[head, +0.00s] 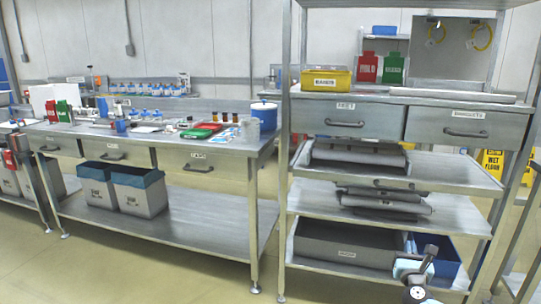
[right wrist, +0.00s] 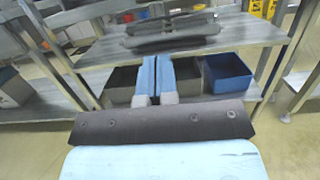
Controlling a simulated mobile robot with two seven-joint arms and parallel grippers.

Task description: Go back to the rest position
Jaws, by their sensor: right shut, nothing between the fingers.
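My right gripper (head: 428,262) shows at the lower right of the head view, in front of the bottom shelf of the steel rack. In the right wrist view its two blue fingers (right wrist: 156,80) are side by side and shut, with nothing between them. It faces the rack and is apart from the bins. My left gripper is not in the head view.
The rack's bottom shelf holds a dark grey bin (head: 345,246) and a blue bin (head: 447,262). A steel table (head: 225,205) stands left, with two grey bins with blue liners (head: 140,188) on its lower shelf. Bare floor (head: 150,270) lies in front.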

